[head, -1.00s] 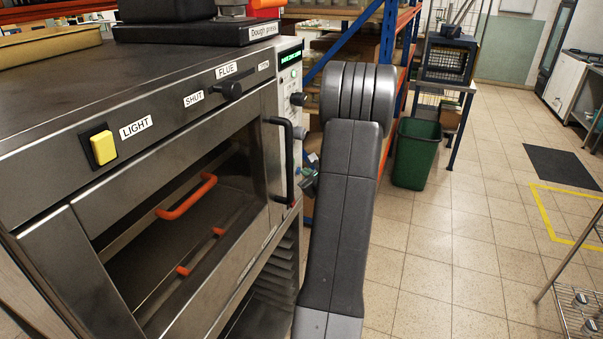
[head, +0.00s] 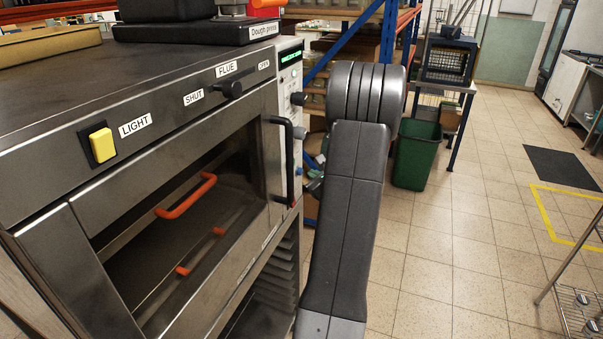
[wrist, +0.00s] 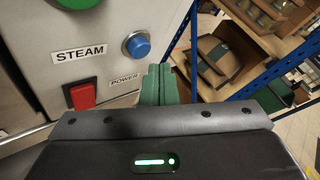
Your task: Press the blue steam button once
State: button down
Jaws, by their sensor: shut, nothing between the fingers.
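The blue steam button (wrist: 137,45) is a round blue cap in a metal ring on the light grey oven panel, in the wrist view. A "STEAM" label (wrist: 80,53) is just left of it. My gripper (wrist: 159,70) shows its green fingertips closed together with nothing between them. In the picture they are just below and right of the blue button; a gap in depth is hard to judge, and I see no clear contact.
A red switch (wrist: 82,95) labelled POWER and a green button (wrist: 76,3) are close by on the panel. Blue-framed shelving (wrist: 285,68) with boxes stands to the right. In the head view, the oven (head: 150,170) is at left and a green bin (head: 416,155) stands behind my arm.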

jog(key=d, duration=0.2)
jog(key=s+d, duration=0.1)
jog(key=d, duration=0.1)
jog(key=shift+s+d, duration=0.2)
jog(key=shift+a, duration=0.1)
dwell(0.5)
jog(key=p, duration=0.1)
jog(key=a+p, duration=0.1)
jog(key=shift+w+a+r+p, duration=0.2)
jog(key=shift+w+a+p, duration=0.1)
jog(key=shift+p, duration=0.5)
jog(key=d, duration=0.1)
jog(key=s+d, duration=0.1)
jog(key=d, duration=0.3)
jog(key=shift+s+d+f+b, duration=0.2)
jog(key=shift+s+b, duration=0.2)
